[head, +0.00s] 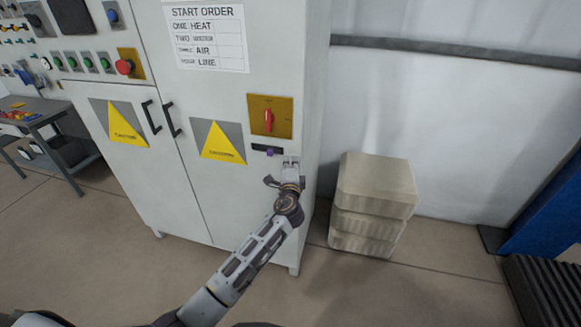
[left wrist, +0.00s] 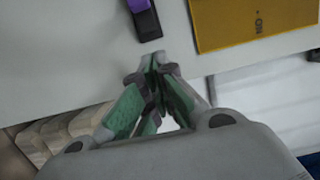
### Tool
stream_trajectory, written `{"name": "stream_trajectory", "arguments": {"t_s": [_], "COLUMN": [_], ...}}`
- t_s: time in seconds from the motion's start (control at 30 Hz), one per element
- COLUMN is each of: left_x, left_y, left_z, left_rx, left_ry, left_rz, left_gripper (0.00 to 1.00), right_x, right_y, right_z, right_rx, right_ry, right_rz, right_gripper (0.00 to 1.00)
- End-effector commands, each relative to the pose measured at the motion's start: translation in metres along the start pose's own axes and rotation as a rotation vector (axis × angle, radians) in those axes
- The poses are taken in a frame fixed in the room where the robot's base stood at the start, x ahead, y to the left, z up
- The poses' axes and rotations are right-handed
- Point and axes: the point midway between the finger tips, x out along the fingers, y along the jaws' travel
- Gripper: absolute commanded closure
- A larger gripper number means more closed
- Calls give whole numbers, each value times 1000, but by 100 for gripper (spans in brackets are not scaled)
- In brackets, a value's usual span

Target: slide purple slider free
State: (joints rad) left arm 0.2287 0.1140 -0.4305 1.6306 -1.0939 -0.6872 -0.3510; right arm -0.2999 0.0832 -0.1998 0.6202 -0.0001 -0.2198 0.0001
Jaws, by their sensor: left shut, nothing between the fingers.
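The purple slider (head: 270,153) sits in a short dark track (head: 260,148) on the cabinet front, below the red rotary switch. In the left wrist view the purple slider (left wrist: 137,5) shows at the top edge, partly cut off, in its dark track (left wrist: 147,25). My left gripper (head: 291,160) is at the right end of the track, near the cabinet's right edge. In the left wrist view my left gripper (left wrist: 152,62) is shut and empty, its fingertips just below the track's end. Whether they touch it I cannot tell. My right gripper is not in view.
The red rotary switch (head: 269,120) on its yellow plate is just above the track. A stack of beige blocks (head: 373,200) stands on the floor right of the cabinet (head: 300,60). Black door handles (head: 171,120) stick out to the left. A workbench (head: 40,125) is at far left.

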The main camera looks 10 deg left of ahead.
Motion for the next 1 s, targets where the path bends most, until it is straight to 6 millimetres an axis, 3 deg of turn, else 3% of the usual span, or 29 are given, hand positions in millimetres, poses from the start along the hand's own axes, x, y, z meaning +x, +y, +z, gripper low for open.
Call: {"name": "stream_trajectory", "arguments": {"t_s": [0.13,0.5,1.0], "left_x": [15,22,23], "left_y": [-2,-1,0], "left_z": [0,35,40], "left_rx": [-1,0,0], "left_ry": [0,0,0], "left_rz": [-1,1,0], "left_gripper": [100,100,100], "right_x": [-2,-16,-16], "right_y": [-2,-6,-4], "right_z": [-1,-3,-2], "right_rx": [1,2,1], "right_ry": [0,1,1], "right_rz": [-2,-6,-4], "right_gripper": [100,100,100]}}
